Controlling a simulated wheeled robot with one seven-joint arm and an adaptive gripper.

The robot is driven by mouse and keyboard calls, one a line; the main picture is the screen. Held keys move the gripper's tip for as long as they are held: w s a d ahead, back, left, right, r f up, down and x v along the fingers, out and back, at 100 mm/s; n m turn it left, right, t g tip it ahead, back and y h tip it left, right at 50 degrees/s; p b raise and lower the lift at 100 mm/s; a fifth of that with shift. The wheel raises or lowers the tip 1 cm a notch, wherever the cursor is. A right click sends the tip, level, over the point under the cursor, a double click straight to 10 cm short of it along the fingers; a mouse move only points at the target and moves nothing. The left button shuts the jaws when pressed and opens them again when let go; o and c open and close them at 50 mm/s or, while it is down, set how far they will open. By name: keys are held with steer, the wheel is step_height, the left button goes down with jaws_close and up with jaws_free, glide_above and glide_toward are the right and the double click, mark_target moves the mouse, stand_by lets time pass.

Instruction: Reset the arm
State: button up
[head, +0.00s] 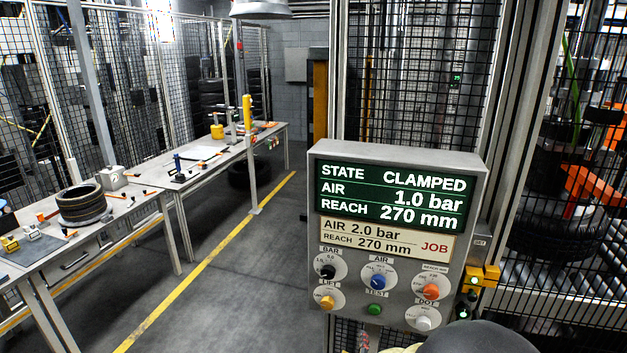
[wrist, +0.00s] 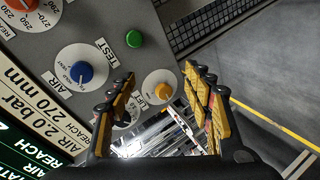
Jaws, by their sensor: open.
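My gripper (wrist: 165,85) is open and empty in the wrist view, its yellow-padded fingers apart in front of the control panel (head: 395,160). The panel's screen (head: 390,195) reads STATE CLAMPED, AIR 1.0 bar, REACH 270 mm. The job card (head: 385,240) below reads AIR 2.0 bar, REACH 270 mm. In the wrist view the panel appears turned, with the blue AIR knob (wrist: 80,72), green TEST button (wrist: 134,39) and yellow LIFT knob (wrist: 158,91). In the head view a dark rounded part of my arm shows at the bottom; the fingers cannot be made out there.
Mesh fencing and a roller conveyor (head: 575,275) are at the right.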

steer(key=s+a+f+m+g+y, duration=0.3)
steer(key=s+a+f+g, duration=0.1)
steer(key=s+a+f, duration=0.15)
steer(key=s+a+r+m+g+y, duration=0.1)
steer(key=s+r+m+g, duration=0.25)
steer(key=s, duration=0.45)
steer(key=s+d+r+m+b, duration=0.1)
steer(key=s+d+r+m, duration=0.1)
steer(key=s+d+r, duration=0.5)
steer(key=s+d+r+m+h+b, duration=0.1)
steer(key=s+d+r, duration=0.5)
steer(key=r, duration=0.7)
steer(key=shift+s+d+r+m+h, duration=0.3)
steer(key=shift+s+d+m, duration=0.1)
steer(key=shift+s+m, duration=0.35)
stand_by(0.3)
